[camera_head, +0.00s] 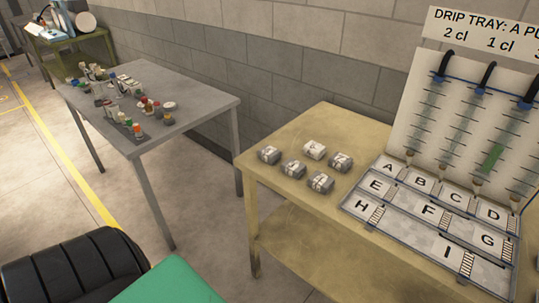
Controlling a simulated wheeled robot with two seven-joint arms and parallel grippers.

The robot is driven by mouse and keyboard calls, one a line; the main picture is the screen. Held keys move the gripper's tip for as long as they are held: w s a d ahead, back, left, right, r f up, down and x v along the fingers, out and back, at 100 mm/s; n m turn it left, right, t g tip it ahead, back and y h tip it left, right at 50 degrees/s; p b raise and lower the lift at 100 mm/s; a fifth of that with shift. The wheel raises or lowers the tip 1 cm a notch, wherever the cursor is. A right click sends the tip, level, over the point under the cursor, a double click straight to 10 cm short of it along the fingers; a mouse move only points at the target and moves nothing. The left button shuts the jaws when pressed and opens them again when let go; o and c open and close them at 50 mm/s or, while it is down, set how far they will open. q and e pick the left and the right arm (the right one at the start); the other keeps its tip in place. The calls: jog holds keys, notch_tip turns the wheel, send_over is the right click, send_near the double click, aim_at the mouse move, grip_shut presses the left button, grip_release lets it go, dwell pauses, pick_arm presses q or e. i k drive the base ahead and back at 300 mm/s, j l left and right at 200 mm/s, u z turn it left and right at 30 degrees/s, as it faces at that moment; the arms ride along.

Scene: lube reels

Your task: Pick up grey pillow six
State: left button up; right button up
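Several small grey pillow-like packets with pale labels lie in a loose group on the left part of the yellowish table (283,213). In the back row are a left packet (269,154), a paler, nearly white packet (314,149) and a right packet (340,161). In front are another packet (293,169) and a front right packet (320,182). The marks on them are too small to read, so I cannot tell which is grey pillow six. Neither of my grippers is in view.
A lettered tray (394,204) lies right of the packets, with a drip board (468,125) standing behind it. A grey table (186,91) with many small bottles and parts stands at the left. A green table (67,42) is farther back. Floor shows between the tables.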

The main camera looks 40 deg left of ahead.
aim_at(271, 155)
jog(key=u, duration=1.3)
